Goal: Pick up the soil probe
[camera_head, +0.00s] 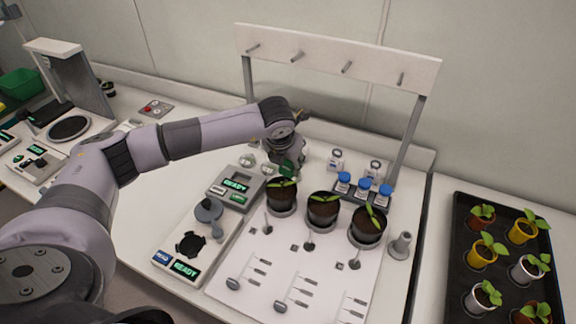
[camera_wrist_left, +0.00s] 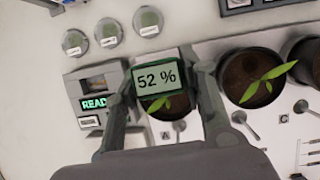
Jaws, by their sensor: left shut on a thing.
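The soil probe (camera_wrist_left: 158,78) shows in the left wrist view as a dark green-edged block with a display reading "52 %". My left gripper (camera_wrist_left: 160,88) is shut on it, one finger on each side. In the head view my left gripper (camera_head: 287,160) is above the leftmost dark pot (camera_head: 282,198), and a green bit of the probe (camera_head: 287,171) shows under it. The probe's lower end is hidden, so I cannot tell whether it touches the soil. My right gripper is not in view.
Two more potted seedlings (camera_head: 323,211) stand to the right, with blue-capped vials (camera_head: 364,190) behind. A peg rack (camera_head: 340,58) rises at the back. Devices reading "READY" (camera_head: 187,266) stand left. A black tray (camera_head: 455,225) of seedlings is far right.

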